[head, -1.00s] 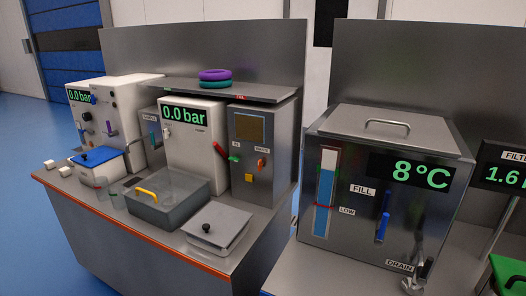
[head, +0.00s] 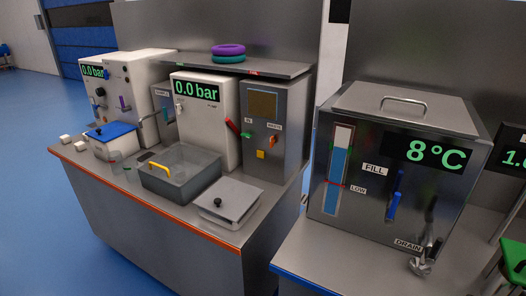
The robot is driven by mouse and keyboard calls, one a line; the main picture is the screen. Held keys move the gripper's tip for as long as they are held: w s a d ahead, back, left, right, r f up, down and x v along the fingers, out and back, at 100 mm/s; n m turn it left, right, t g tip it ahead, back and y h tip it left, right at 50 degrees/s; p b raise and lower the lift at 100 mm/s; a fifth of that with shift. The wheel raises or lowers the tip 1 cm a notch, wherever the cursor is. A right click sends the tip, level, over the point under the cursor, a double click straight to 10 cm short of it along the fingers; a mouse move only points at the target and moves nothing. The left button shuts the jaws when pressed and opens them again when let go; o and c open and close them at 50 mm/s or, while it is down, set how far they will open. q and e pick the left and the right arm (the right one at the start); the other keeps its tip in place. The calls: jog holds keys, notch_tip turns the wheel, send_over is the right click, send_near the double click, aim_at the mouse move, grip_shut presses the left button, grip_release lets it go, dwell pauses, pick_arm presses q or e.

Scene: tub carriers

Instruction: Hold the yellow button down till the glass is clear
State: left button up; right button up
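A small yellow square button (head: 260,155) sits low on the front of a grey metal cabinet (head: 290,130) on the left bench. Above it on the same front is a dark, olive-brown glass window (head: 262,103); I cannot see through it. An orange knob (head: 273,141) is to the right of the button, near a small label. Neither of my grippers shows in the head view, and nothing touches the button.
A red lever (head: 233,126) sticks out left of the cabinet. Blue floor (head: 60,220) is clear at left.

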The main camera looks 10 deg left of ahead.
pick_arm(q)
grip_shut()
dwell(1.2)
